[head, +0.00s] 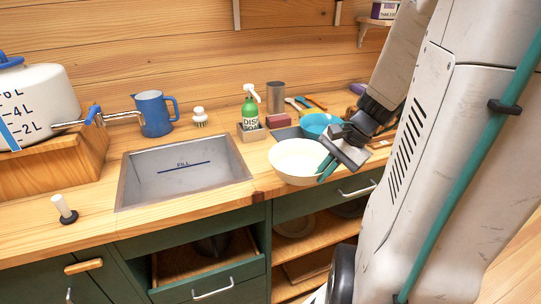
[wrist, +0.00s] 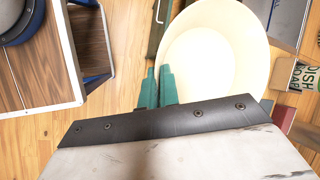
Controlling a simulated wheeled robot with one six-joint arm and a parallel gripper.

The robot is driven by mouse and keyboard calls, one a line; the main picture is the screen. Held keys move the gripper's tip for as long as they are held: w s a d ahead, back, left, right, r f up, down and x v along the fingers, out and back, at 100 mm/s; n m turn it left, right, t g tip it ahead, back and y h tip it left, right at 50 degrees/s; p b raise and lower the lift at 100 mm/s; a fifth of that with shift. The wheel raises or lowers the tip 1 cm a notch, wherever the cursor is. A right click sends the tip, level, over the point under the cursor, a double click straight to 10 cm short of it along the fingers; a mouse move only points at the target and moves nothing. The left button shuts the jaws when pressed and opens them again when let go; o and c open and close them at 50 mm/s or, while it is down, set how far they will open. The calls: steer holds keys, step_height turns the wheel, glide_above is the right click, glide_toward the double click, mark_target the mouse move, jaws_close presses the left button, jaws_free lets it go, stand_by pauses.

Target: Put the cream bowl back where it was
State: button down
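The cream bowl (head: 292,158) is at the counter's front edge, right of the sink, and looks roughly upright. It fills the upper right of the wrist view (wrist: 215,50). My gripper (head: 326,169) is at the bowl's right rim in the head view. Its two teal fingers (wrist: 157,88) are close together with the bowl's rim between them, so it looks shut on the rim. I cannot tell whether the bowl's base touches the counter.
A blue bowl (head: 318,125) stands just behind the cream bowl. A green soap bottle (head: 250,112) stands behind the sink (head: 185,172). A blue jug (head: 154,113) is further left. Below, a drawer (head: 210,275) is partly open beside open shelves (head: 315,250) with dishes.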

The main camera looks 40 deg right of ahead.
mark_target(289, 156)
steer(key=w, duration=0.4)
steer(key=w+f, duration=0.1)
steer(key=w, duration=0.4)
steer(key=w+d, duration=0.1)
steer(key=w, duration=0.4)
steer(key=shift+f, duration=0.15)
steer(key=shift+w+f, duration=0.2)
steer(key=shift+f, duration=0.7)
steer(key=shift+w+f, duration=0.15)
steer(key=shift+f, duration=0.75)
steer(key=shift+f, duration=0.2)
steer(key=c, duration=1.6)
jaws_free()
steer(key=shift+c, duration=0.2)
